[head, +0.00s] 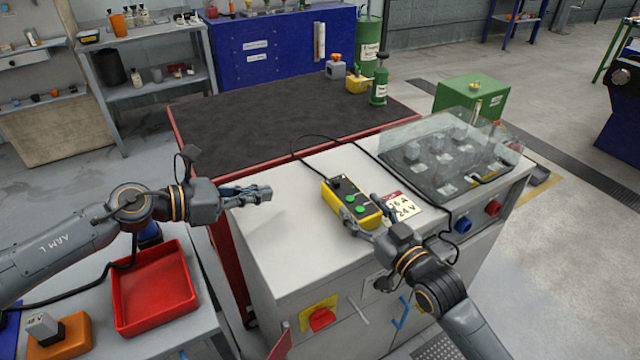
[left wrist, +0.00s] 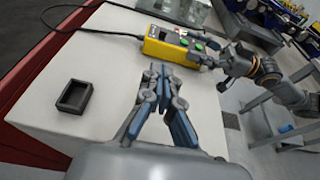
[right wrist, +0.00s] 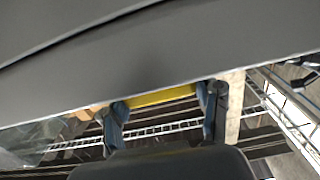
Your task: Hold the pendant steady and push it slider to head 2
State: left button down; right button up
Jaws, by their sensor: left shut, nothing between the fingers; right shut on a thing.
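The yellow pendant (head: 351,204) with a dark face lies on the pale cabinet top. Green buttons (head: 360,209) and a dark control (head: 337,184) show on its face; the slider's setting is too small to read. My right gripper (head: 372,221) is shut on the pendant's near right end. In the right wrist view, the yellow pendant body (right wrist: 160,97) shows between its fingers. My left gripper (head: 264,193) is shut and empty, to the left of the pendant and apart from it. The left wrist view shows its closed fingertips (left wrist: 155,82) below the pendant (left wrist: 168,46).
A small dark open box (left wrist: 73,97) lies on the cabinet top. A cable runs from the pendant. A sign (head: 403,205) and clear cover (head: 450,145) are at the right. A red tray (head: 155,290) stands lower left. The dark bench top (head: 290,115) behind is mostly clear.

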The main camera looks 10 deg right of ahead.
aim_at(333, 183)
pick_arm(q)
jog(key=shift+s+d+f, duration=0.1)
dwell(0.3)
jog(key=x, duration=1.2)
jog(key=shift+d+r, duration=0.2)
jog(key=shift+d, duration=0.2)
jog(key=shift+w+d, duration=0.4)
jog(key=shift+d, duration=0.15)
